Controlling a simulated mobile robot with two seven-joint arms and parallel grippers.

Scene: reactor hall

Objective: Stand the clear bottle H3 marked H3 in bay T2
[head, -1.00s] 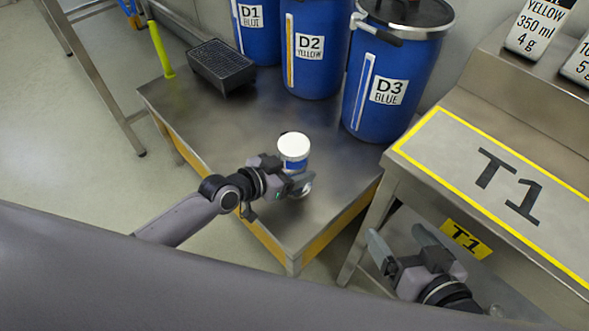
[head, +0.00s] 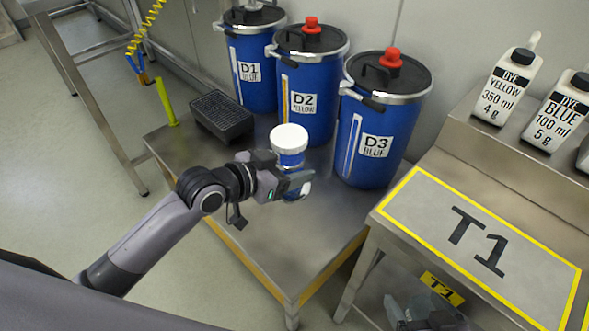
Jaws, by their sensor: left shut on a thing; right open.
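A bottle (head: 290,159) with a wide white cap and a blue band stands upright in my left gripper (head: 292,183), which is shut on it over the metal bench. The fingers cover its lower middle, and no H3 mark is readable. I cannot tell whether its base touches the bench. My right gripper (head: 415,307) is open at the bottom edge, below the yellow T1 tag, and partly cut off. No bay marked T2 is in view; a yellow-edged bay marked T1 (head: 425,205) lies on the table at right.
Blue drums D1 (head: 250,92), D2 (head: 325,108) and D3 (head: 398,118) stand along the back of the metal bench (head: 285,250). A black tray (head: 222,118) lies left of them. Dye bottles (head: 510,85) stand on the right shelf. Open floor lies at left.

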